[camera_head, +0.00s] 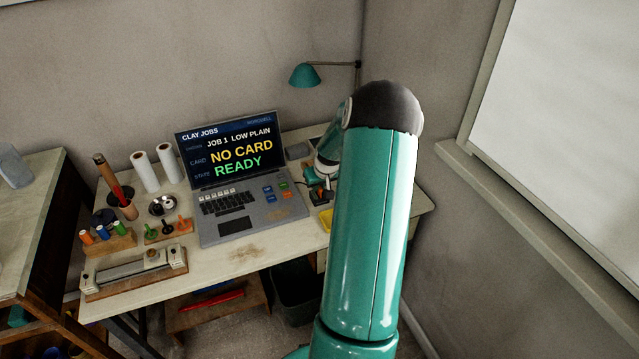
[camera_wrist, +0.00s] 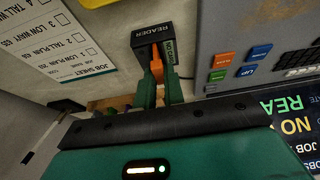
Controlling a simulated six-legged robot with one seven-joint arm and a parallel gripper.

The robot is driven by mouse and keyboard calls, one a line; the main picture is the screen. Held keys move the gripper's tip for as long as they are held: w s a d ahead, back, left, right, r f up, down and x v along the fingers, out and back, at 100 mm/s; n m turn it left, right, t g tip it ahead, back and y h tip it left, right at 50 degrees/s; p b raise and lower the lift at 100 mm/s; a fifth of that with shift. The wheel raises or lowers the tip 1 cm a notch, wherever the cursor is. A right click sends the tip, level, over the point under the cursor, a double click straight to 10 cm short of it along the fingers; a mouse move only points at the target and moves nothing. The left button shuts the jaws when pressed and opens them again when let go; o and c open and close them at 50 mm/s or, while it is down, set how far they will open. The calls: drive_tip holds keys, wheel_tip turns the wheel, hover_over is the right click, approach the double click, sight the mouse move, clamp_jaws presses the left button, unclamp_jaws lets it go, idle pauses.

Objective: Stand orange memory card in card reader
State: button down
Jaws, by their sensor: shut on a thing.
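The orange memory card (camera_wrist: 157,68) is between the green fingers of my gripper (camera_wrist: 159,84) in the wrist view. My gripper is shut on it. The black card reader (camera_wrist: 152,34), lettered READER, is just beyond the fingertips, and the card's far end meets or overlaps its near side. I cannot tell whether the card is in a slot. A small strip on the reader reads NO CARD. In the head view my gripper (camera_head: 318,188) is small, right of the laptop (camera_head: 240,205) and partly hidden by my arm. The laptop screen (camera_head: 228,148) reads NO CARD and READY.
In the wrist view a job sheet (camera_wrist: 52,38) lies left of the reader, and the laptop's coloured keys (camera_wrist: 248,70) are close on the right. In the head view, white rolls (camera_head: 145,172) and tool holders (camera_head: 168,230) fill the table's left. A teal lamp (camera_head: 305,76) stands behind.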

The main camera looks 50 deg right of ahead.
drive_tip(key=shift+f, duration=0.3)
drive_tip(key=c, duration=1.1)
unclamp_jaws()
drive_tip(key=shift+r, duration=3.55)
